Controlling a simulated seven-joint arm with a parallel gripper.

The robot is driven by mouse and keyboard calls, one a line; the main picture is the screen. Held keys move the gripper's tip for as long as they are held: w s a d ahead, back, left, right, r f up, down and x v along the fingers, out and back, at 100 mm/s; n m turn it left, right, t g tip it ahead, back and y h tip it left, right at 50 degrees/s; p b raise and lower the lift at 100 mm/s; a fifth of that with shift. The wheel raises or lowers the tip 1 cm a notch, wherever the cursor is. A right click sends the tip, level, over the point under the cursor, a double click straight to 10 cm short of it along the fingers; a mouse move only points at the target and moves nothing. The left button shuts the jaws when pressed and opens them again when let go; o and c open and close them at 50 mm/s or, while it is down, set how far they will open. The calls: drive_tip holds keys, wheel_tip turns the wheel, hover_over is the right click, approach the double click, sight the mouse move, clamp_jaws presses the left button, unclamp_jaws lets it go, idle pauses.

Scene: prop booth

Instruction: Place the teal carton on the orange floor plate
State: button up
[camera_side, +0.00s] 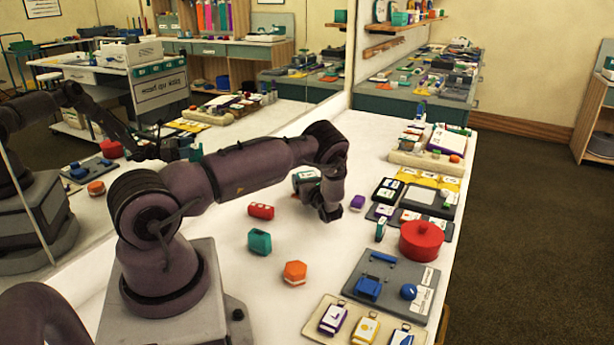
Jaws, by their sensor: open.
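A teal carton (259,242), a small box with a dark notch on its side, stands on the white table in front of my arm. An orange hexagonal piece (295,271) with a white lower band sits just to its lower right, apart from it. I cannot make out for certain which thing is the orange floor plate. My gripper (331,212) points down near the tabletop, to the upper right of the carton and well apart from it. It is open; its fingers are small and dark here, and I see nothing held between them.
A red block (261,211) lies behind the carton. A red round pot (421,241) and grey tray (393,262) line the right edge. A mirror (60,190) borders the left.

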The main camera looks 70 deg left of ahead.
drive_tip(key=d, duration=0.8)
drive_tip(key=shift+d+r, duration=0.1)
drive_tip(key=shift+d, duration=0.2)
drive_tip(key=s+d+r+n+g+h, duration=0.2)
drive_tip(key=d+r+n+h, duration=0.2)
drive_tip(key=d+r+n, duration=0.45)
drive_tip(key=s+d+r+n+g+h, duration=0.15)
drive_tip(key=d+r+n+h, duration=0.3)
drive_tip(key=r, duration=0.65)
drive_tip(key=s+d+r+n+t+h, duration=0.2)
drive_tip(key=s+d+r+t+h, duration=0.2)
drive_tip(key=d, duration=0.6)
drive_tip(key=s+d+r+n+t+h, duration=0.3)
drive_tip(key=s+d+r+t+h, duration=0.2)
drive_tip(key=d, duration=0.6)
drive_tip(key=s+r, duration=0.2)
drive_tip(key=s, duration=0.1)
drive_tip(key=shift+s, duration=0.3)
